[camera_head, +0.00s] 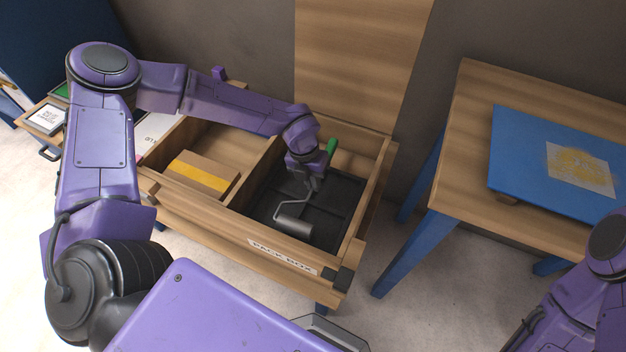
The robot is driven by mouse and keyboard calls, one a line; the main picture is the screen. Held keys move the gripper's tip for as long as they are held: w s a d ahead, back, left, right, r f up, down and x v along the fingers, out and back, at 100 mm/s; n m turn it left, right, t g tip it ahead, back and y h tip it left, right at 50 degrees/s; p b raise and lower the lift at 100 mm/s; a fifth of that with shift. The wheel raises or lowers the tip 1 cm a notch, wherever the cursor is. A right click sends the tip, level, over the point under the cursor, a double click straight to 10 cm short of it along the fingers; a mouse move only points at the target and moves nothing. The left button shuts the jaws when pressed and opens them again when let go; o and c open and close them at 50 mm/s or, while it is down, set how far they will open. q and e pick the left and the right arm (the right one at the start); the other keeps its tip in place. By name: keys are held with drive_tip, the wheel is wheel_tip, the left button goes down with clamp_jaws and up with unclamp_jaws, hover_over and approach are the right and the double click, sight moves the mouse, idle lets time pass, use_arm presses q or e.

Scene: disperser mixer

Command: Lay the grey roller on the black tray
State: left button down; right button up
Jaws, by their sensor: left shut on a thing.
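The grey roller (295,223) has a wire frame and a green handle end (332,146). It is at the black tray (333,188), which lies in the right compartment of the wooden pack box (205,220). The roller head appears over the near part of the tray; I cannot tell whether it touches the tray floor. My left gripper (314,183) is shut on the roller near its handle, above the tray. The gripper's fingers are small and partly hidden by the wrist. My right arm shows at the lower right edge, but its gripper is not in view.
The left compartment holds a cardboard box (203,176) with a yellow stripe, and a wooden divider (256,172) separates it from the tray. A wooden table (470,90) with blue legs carries a blue board (515,150) on the right. Floor shows between box and table.

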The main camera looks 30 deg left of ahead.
use_arm(q)
drive_tip(key=shift+f+b, duration=0.5)
drive_tip(key=shift+f, duration=0.3)
drive_tip(key=c, duration=1.2)
unclamp_jaws()
